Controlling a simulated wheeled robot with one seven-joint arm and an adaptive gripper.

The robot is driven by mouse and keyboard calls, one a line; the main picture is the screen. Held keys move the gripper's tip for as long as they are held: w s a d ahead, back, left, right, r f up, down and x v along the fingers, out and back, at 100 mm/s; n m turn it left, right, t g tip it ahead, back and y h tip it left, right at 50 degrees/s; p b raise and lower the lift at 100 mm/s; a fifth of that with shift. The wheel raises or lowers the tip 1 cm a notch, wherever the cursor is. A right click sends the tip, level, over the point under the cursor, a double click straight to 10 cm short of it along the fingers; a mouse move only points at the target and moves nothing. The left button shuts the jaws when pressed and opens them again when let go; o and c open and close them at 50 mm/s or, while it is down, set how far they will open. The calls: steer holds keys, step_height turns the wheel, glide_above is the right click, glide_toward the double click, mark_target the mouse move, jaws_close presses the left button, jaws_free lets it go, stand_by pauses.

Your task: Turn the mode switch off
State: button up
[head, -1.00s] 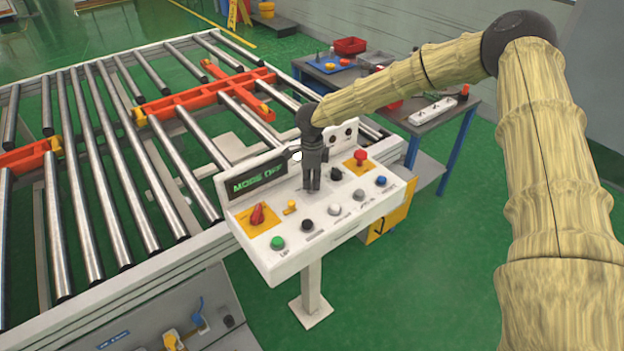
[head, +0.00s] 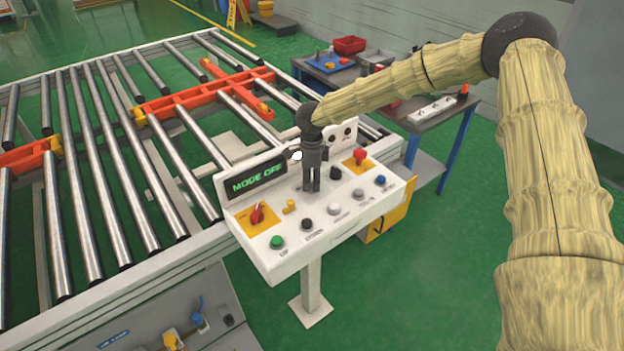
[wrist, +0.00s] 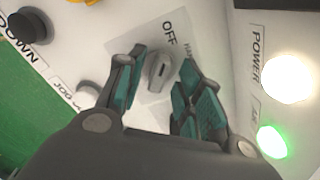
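The mode switch (wrist: 161,71) is a grey rotary knob on the white control panel (head: 282,247). Its pointer line lies roughly toward the OFF label (wrist: 170,34) in the wrist view; a partly covered label starting with HAND is beside it. The display (head: 257,177) on the panel reads MODE OFF in green. My gripper (head: 312,187) points down at the panel; in the wrist view its teal-padded fingers (wrist: 157,85) are spread on either side of the knob, with gaps visible. The knob is hidden behind my gripper in the head view.
A red knob (head: 257,213), red button (head: 360,155), green button (head: 277,242), black button (head: 306,224) and blue button (head: 380,180) share the panel. A roller conveyor (head: 125,150) stands to the left. A table (head: 425,125) with parts stands behind right.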

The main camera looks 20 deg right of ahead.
mark_target(312, 181)
step_height(312, 181, up, 12)
stand_by(0.6)
steer(key=shift+d+f, duration=0.1)
stand_by(0.4)
